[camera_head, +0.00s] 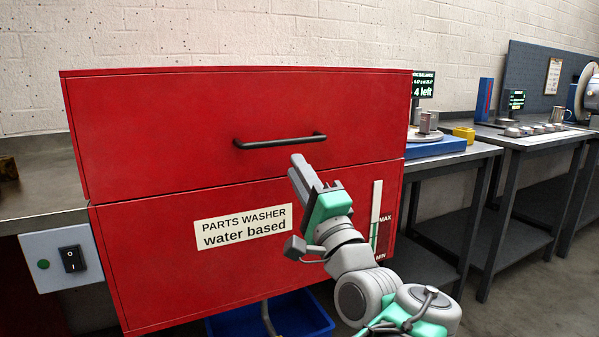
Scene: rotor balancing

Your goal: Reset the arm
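My arm reaches up from the lower right in the head view, in front of a red parts washer. My gripper (303,172) is at the arm's upper end, pointing up and left, with green and grey parts behind its fingers. It appears a little below the washer's dark bar handle (280,141), and I cannot tell how far in front of the door it is. The fingers look close together, but this angle does not show whether there is a gap. No object shows in it.
The red parts washer (150,120) has its upper door closed. A switch box (62,258) is at left beside a metal bench (40,205). A blue bin (295,315) sits below. Workbenches (520,138) with instruments stand at right, with open floor (540,290) in front.

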